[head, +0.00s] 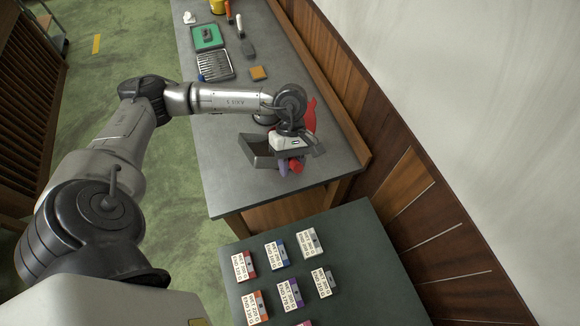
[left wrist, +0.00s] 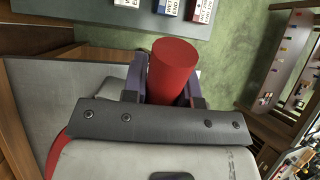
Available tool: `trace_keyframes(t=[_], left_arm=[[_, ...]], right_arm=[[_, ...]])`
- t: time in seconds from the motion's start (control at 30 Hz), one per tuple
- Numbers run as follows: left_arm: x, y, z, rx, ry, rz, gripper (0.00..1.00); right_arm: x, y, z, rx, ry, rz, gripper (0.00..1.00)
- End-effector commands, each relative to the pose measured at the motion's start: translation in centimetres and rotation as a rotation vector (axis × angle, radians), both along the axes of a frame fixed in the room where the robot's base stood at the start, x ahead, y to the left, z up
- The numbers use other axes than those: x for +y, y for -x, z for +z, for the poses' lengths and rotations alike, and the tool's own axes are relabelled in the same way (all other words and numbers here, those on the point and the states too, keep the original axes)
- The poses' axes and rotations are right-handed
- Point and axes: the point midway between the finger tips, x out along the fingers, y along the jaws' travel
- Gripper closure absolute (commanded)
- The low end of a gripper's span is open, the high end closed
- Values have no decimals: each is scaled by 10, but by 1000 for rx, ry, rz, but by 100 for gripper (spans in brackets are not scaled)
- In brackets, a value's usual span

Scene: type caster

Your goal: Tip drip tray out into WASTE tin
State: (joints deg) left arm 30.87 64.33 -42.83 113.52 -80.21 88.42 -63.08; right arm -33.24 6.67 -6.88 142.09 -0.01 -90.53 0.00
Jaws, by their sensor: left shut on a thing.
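My left gripper (head: 290,168) is over the near end of the grey bench, its purple fingers shut on a red cylinder (left wrist: 174,70). The red cylinder also shows as a small red end in the head view (head: 297,165). A dark grey open box (head: 257,151), possibly the drip tray, is right beside the gripper on its left. The gripper hides part of the box, and I cannot tell whether the cylinder is its handle. No WASTE label is readable. A larger red thing (head: 309,114) is partly hidden behind my wrist. My right gripper is not in view.
A lower dark table (head: 370,270) at the front holds several labelled boxes (head: 290,293). A wood-panelled wall bounds the right.

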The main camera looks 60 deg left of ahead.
Motion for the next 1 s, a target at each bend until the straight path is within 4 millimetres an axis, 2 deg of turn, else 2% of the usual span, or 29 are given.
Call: trace_keyframes(t=[1.0], left_arm=[[6,-8,12,51,39,2,100]], right_arm=[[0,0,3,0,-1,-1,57]])
